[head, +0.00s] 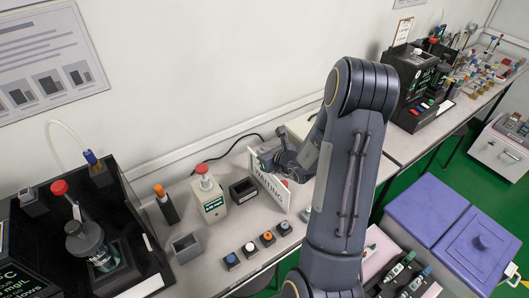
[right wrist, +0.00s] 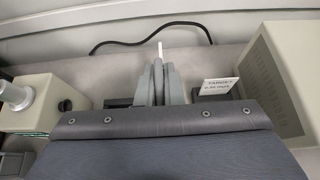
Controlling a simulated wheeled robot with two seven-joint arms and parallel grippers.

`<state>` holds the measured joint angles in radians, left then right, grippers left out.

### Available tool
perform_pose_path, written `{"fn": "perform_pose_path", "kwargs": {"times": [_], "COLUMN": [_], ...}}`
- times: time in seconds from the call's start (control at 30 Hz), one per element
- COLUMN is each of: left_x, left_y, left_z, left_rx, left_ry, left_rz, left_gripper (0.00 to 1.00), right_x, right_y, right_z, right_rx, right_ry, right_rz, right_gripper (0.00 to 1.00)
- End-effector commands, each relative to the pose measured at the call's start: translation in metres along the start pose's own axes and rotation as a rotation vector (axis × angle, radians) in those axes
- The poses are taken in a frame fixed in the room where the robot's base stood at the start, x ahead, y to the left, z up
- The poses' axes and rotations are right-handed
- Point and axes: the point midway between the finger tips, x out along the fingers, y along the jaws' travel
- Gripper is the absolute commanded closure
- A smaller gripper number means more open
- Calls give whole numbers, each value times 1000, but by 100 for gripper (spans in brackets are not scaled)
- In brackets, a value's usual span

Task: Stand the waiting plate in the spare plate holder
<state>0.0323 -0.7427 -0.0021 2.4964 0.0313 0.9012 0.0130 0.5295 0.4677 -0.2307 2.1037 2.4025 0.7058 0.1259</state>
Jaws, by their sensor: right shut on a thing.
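The white plate (head: 255,162), with the word WAITING partly readable, stands nearly upright on the bench in the head view. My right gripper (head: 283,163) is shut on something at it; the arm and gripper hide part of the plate. In the right wrist view the gripper fingers (right wrist: 158,85) are close together, with a thin white edge (right wrist: 160,49) showing beyond them. A small black open-topped holder (head: 243,190) stands left of the plate; I cannot tell whether it is the spare plate holder. My left gripper is not in view.
A white tester with a red cap (head: 208,194) and a grey open box (head: 186,247) stand to the left. Several round buttons (head: 250,249) line the front. A beige box (right wrist: 275,75) and a TARGET card (right wrist: 218,87) are close right of the gripper. A black cable lies behind.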

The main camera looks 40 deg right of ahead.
Motion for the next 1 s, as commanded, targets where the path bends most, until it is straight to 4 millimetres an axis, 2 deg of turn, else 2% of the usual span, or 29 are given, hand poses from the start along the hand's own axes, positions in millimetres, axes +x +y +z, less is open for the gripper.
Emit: {"fn": "perform_pose_path", "kwargs": {"times": [0.27, 0.3, 0.43, 0.8, 0.87, 1.0], "left_x": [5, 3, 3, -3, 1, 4], "left_y": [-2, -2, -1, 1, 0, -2], "left_z": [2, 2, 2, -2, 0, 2], "left_rx": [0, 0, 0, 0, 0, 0], "left_ry": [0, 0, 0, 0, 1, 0], "left_rz": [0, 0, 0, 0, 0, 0], "left_gripper": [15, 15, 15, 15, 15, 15], "right_x": [2, 1, 1, -2, -8, -36], "right_y": [0, 0, 0, 0, -1, -1], "right_z": [-3, -2, -2, 4, 1, 0], "right_rx": [-1, 0, 0, 0, -1, 0], "right_ry": [-1, 0, 0, 1, -1, -2], "right_rz": [0, 0, 1, 1, -2, -4], "right_gripper": [100, 88, 71, 71, 71, 71]}}
